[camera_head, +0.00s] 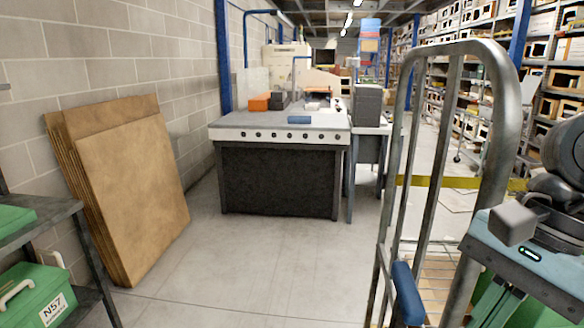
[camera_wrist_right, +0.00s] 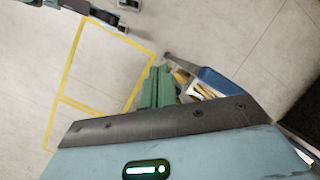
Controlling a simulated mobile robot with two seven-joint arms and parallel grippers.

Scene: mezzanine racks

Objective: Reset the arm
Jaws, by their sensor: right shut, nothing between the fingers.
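My right arm comes in at the right edge of the head view. Its light blue gripper body with a lit green indicator is at the lower right, and the green fingers (camera_head: 492,302) point down, partly cut off by the bottom edge. In the right wrist view the green fingers (camera_wrist_right: 159,84) are together with nothing between them. The gripper is beside the metal frame of a trolley (camera_head: 497,120), on its right side in the picture; whether they touch I cannot tell. My left gripper is not in view.
A workbench (camera_head: 282,135) stands ahead. Flat cardboard sheets (camera_head: 130,190) lean on the left wall. A green crate (camera_head: 35,295) marked N57 sits on a rack at the lower left. Loaded shelves line the right. The floor (camera_head: 240,265) between is clear. Yellow floor lines (camera_wrist_right: 78,50) show in the wrist view.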

